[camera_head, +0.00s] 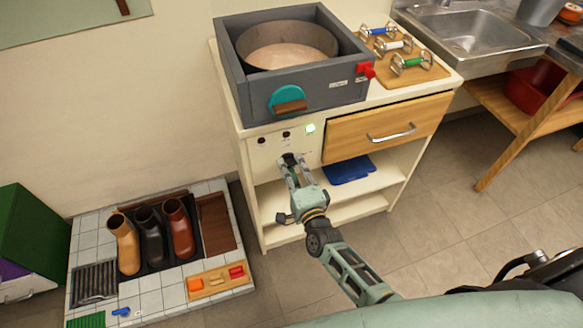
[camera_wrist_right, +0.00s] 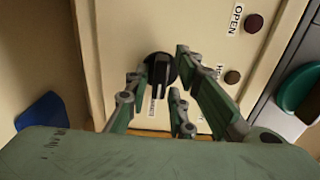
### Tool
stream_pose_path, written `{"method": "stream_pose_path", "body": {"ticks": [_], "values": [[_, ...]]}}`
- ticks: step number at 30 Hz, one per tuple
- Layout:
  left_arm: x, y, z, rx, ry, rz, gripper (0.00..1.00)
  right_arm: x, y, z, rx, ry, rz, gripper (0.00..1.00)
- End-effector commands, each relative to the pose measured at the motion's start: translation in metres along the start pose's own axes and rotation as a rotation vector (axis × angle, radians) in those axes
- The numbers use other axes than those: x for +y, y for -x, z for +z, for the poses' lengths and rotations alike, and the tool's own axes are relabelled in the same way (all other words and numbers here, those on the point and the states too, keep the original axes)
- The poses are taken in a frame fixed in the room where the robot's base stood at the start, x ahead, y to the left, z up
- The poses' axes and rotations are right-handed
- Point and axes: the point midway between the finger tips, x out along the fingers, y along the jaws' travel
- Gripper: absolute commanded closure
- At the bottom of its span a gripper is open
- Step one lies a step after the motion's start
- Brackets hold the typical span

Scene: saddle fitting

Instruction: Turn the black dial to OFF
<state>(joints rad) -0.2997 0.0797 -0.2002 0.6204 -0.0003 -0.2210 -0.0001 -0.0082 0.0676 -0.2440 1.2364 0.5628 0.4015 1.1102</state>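The black dial (camera_wrist_right: 160,69) shows in the right wrist view on the cream front panel, with a raised grip bar pointing down toward a small, partly hidden label. In the wrist view my right gripper (camera_wrist_right: 162,68) is open. Its fingers lie to the left and right of the dial, with visible gaps. I cannot tell how deep the fingertips reach. I cannot read an OFF mark. My left gripper is not in view.
A lit green indicator (camera_head: 310,128) and two dark ones are above the gripper. A teal knob (camera_head: 286,98) is on the grey box (camera_head: 330,95). A wooden drawer (camera_head: 388,128) is right of the panel. A tiled platform (camera_head: 150,305) with boots stands at left.

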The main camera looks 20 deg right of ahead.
Motion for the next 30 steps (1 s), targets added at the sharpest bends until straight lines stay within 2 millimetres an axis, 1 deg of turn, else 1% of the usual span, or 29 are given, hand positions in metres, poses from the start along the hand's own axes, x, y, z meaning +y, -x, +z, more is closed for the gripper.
{"method": "stream_pose_path", "body": {"ticks": [1,6,14,20,26,30], "values": [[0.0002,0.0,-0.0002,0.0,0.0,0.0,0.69,0.0,0.0001,0.0001,0.0,0.0,0.0,0.85],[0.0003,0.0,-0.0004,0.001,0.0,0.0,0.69,0.0,0.0002,0.0,0.0,0.0,0.0,1.0],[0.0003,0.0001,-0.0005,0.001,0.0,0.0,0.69,0.0001,0.0003,0.0,0.0,0.002,0.0,1.0],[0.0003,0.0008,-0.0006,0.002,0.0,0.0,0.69,0.0002,0.0003,-0.0001,0.0,0.039,0.001,1.0],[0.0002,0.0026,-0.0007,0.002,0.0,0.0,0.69,0.0002,0.0002,-0.0003,0.001,0.146,0.001,1.0],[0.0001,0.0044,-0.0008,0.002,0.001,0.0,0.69,-0.0002,0.0002,-0.0001,0.001,0.26,0.001,1.0]]}}
